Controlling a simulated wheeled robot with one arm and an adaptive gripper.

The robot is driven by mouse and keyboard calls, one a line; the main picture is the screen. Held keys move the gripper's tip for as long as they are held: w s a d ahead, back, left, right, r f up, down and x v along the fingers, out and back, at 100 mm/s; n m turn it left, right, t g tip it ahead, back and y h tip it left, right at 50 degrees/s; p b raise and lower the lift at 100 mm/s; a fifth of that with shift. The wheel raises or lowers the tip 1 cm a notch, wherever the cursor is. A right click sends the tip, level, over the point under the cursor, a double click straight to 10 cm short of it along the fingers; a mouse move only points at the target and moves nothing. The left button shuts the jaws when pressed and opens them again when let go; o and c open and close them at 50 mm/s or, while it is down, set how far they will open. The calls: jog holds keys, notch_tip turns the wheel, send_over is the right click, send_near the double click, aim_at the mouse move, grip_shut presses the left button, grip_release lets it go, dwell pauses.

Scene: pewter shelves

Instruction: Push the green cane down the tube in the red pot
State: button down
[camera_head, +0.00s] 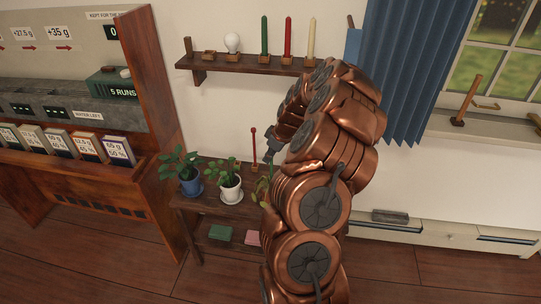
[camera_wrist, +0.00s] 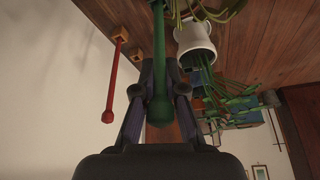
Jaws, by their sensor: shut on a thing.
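My gripper (camera_wrist: 158,92) shows in the wrist view, with dark fingers shut on the green cane (camera_wrist: 159,45). The cane's knobbed end is near the camera, and its shaft runs away toward the wooden table. The wrist picture appears upside down. No red pot or tube is clearly visible. Green leaves (camera_head: 265,184) show at the arm's left edge; their pot is hidden. The cane's far end is out of sight.
A red cane (camera_head: 254,145) stands in a wooden block, also visible in the wrist view (camera_wrist: 114,75). A white pot (camera_head: 230,192) and a blue pot (camera_head: 191,186) hold plants to the left. A candle shelf (camera_head: 225,63) hangs above. Floor shows in front.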

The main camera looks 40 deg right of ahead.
jog(key=c, duration=1.2)
grip_release()
jog(key=shift+f, duration=0.1)
jog(key=shift+c, duration=0.2)
jog(key=b+v, duration=0.2)
jog(key=v, duration=1)
jog(key=s+a+r+g+y, duration=0.1)
jog(key=s+a+r, duration=0.15)
jog(key=a, duration=1.05)
jog(key=s+a+r+g, duration=0.1)
jog(key=a+r, duration=0.2)
jog(key=a, duration=1.1)
jog(key=s+a+g, duration=0.3)
jog(key=s+a, duration=0.6)
jog(key=s, duration=0.2)
jog(key=s+a+f+m+g+h, duration=0.1)
jog(key=s+f+m+h, duration=0.1)
jog(key=s, duration=1)
jog(key=shift+s+a+f+m, duration=0.2)
jog(key=shift+a+f+m, duration=0.15)
jog(key=shift+f+m, duration=0.2)
